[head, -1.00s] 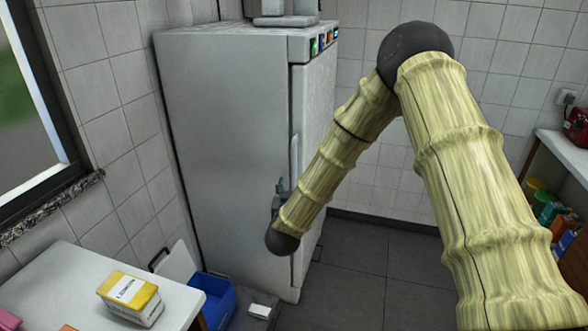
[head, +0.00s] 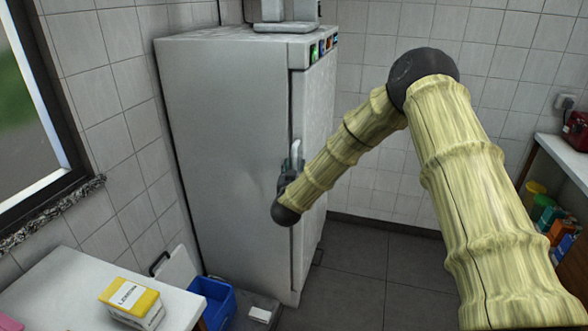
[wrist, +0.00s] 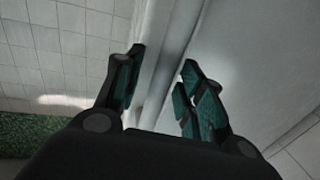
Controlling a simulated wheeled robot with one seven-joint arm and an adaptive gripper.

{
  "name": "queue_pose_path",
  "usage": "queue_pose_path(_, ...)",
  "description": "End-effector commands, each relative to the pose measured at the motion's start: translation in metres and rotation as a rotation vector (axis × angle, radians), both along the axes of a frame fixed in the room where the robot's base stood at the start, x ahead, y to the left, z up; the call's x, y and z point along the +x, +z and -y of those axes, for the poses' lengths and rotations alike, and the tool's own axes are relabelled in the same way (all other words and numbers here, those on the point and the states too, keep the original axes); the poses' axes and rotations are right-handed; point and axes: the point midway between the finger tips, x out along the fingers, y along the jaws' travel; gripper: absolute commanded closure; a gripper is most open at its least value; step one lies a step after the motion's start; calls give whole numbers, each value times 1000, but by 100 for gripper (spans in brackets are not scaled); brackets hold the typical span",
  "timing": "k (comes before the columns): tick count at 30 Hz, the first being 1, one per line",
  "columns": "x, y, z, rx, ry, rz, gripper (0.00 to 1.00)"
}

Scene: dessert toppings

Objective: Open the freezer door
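The tall white freezer (head: 225,130) stands against the tiled back wall, and its door (head: 318,130) looks shut. The pale upright handle (head: 297,150) shows at the near edge of the door. My gripper (head: 294,168) is at the handle's lower part. In the wrist view my gripper (wrist: 163,62) has its two green-padded fingers apart, on either side of a pale upright strip (wrist: 160,45) that looks like the handle. I cannot tell whether either finger touches it. My wrist partly hides the freezer's near edge.
A white table (head: 60,290) with a yellow-topped carton (head: 130,300) stands at lower left. A blue bin (head: 215,300) is on the floor by the freezer. A shelf with colourful containers (head: 545,215) is at right. Dark floor (head: 350,270) before the door is clear.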

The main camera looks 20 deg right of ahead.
Motion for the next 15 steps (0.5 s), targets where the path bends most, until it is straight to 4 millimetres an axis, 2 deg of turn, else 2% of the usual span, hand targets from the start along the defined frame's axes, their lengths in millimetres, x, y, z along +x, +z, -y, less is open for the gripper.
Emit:
queue_pose_path(10,2,0,1,0,1,0,63)
queue_pose_path(15,2,0,1,0,1,0,94)
